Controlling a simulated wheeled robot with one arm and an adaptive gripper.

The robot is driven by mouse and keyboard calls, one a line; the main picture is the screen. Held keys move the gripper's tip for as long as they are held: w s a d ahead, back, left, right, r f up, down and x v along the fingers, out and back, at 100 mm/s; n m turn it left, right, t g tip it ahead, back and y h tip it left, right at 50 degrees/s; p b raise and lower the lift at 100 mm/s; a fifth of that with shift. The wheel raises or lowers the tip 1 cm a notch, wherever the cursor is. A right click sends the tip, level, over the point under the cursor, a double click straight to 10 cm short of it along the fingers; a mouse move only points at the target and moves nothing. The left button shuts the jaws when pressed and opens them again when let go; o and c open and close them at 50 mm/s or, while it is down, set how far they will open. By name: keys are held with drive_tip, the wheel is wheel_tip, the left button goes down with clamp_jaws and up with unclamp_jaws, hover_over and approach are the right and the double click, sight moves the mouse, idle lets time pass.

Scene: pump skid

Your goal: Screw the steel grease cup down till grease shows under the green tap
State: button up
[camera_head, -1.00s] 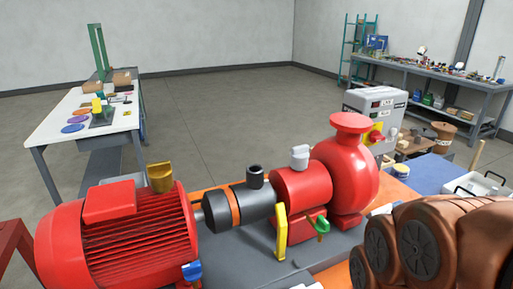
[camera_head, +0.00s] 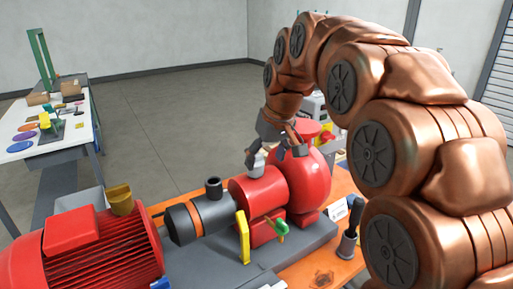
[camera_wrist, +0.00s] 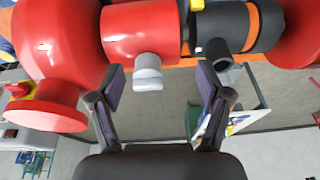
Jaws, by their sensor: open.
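The steel grease cup (camera_head: 257,163) is a light grey cap on top of the red bearing housing (camera_head: 258,189). My gripper (camera_head: 273,152) is open and empty, pointing down close above the cup. In the wrist view the cup (camera_wrist: 149,72) shows between the open fingers (camera_wrist: 161,88), nearer the left one; I cannot tell whether they touch it. The green tap (camera_head: 281,229) is on the front of the housing, beside a yellow upright part (camera_head: 243,237). No grease is visible under the tap in these views.
The red pump casing (camera_head: 308,185) is close right of the cup. A white table (camera_head: 45,128) is far left.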

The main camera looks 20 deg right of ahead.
drive_tip(key=w+r, duration=0.4)
drive_tip(key=w, duration=0.2)
drive_tip(key=shift+n+t, duration=0.3)
drive_tip(key=shift+t, duration=0.1)
drive_tip(key=shift+d+p+x, duration=0.2)
drive_tip(key=shift+p+x, duration=0.65)
drive_tip(key=shift+x, duration=1.1)
drive_tip(key=shift+d+p+x, duration=0.2)
drive_tip(key=shift+p+x, duration=0.6)
drive_tip(key=shift+x, duration=1.1)
drive_tip(key=shift+s+f, duration=0.1)
drive_tip(key=shift+s, duration=0.1)
drive_tip(key=shift+c, duration=0.2)
drive_tip(key=c, duration=1.1)
